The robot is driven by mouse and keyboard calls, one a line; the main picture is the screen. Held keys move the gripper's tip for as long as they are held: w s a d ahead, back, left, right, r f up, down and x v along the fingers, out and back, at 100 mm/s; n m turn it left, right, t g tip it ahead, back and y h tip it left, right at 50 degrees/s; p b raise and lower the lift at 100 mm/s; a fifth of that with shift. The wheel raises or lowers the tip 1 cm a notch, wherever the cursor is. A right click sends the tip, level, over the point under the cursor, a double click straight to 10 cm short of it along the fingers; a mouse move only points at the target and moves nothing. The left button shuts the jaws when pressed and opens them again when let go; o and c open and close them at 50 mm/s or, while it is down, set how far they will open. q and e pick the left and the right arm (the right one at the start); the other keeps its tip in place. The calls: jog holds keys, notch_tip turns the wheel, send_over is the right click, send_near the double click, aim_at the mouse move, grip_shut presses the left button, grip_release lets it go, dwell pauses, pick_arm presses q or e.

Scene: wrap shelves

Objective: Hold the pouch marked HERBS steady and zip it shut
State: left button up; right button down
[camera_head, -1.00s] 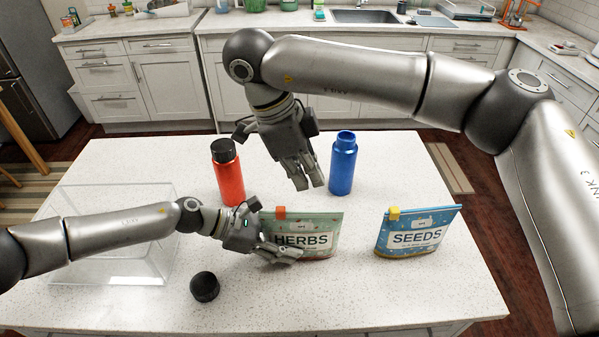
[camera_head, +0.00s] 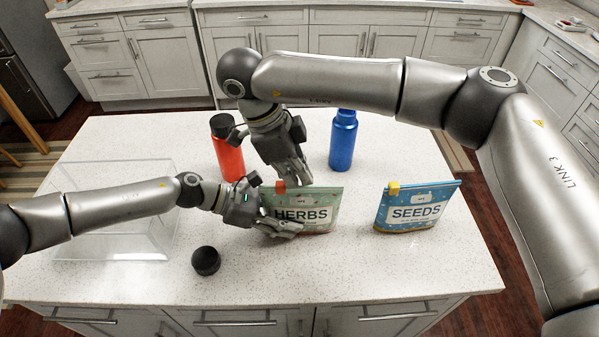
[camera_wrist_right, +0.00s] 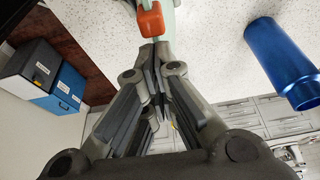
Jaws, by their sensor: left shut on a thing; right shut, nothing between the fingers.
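The green HERBS pouch (camera_head: 318,197) stands upright on the white table, with its orange zip slider (camera_head: 281,187) near the left end of its top edge. My left gripper (camera_head: 284,229) is shut on the pouch's lower left part and covers some of its front. My right gripper (camera_head: 295,180) is shut and empty, just behind the pouch's top edge, close to the slider. In the right wrist view, the orange slider (camera_wrist_right: 151,19) sits just beyond my shut fingertips (camera_wrist_right: 155,50), beside a strip of the green pouch. I cannot tell whether they touch.
A blue SEEDS pouch (camera_head: 412,213) with a yellow slider stands to the right. A red bottle (camera_head: 229,160) and a blue bottle (camera_head: 343,142) stand behind. A black cap (camera_head: 206,260) lies in front, and a clear box (camera_head: 95,247) is at the left.

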aim_at(284, 185)
pick_arm(q)
jog(key=shift+f, duration=0.15)
pick_arm(e)
jog(key=shift+a, duration=1.6)
pick_arm(q)
jog(key=shift+s, duration=0.1)
pick_arm(e)
jog(key=shift+a, duration=0.1)
jog(key=d, duration=0.4)
jog(key=shift+d, duration=0.25)
jog(key=v, duration=1)
jog(key=shift+s+a, duration=0.1)
